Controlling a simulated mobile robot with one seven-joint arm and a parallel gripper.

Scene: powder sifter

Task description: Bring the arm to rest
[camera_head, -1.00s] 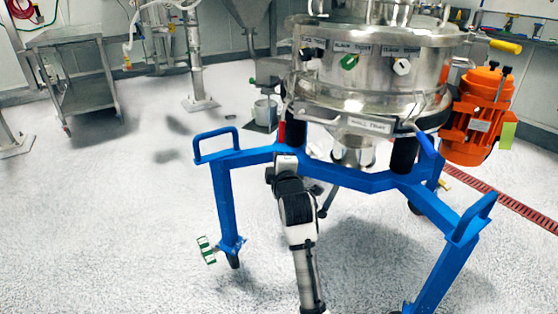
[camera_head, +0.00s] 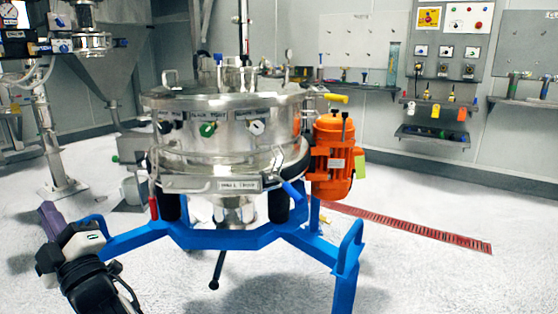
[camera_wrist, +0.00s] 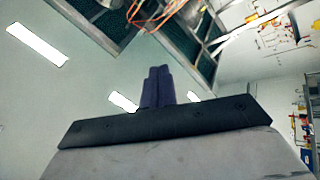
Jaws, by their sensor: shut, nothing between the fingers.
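My gripper (camera_head: 50,218) is at the lower left of the head view, beside the left end of the sifter's blue frame, its purple fingers pointing up. In the wrist view the fingers (camera_wrist: 158,86) are together with nothing between them. The wrist camera looks up at the ceiling and upper walls. The steel powder sifter (camera_head: 225,150) stands upright in the middle of the head view on its blue frame (camera_head: 215,238). Whether my arm touches the frame cannot be told.
An orange motor (camera_head: 332,160) hangs at the sifter's right side. A red floor drain (camera_head: 410,228) runs along the right floor. A steel hopper (camera_head: 100,70) stands back left. Wall shelves (camera_head: 435,136) are at the back right. The right floor is clear.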

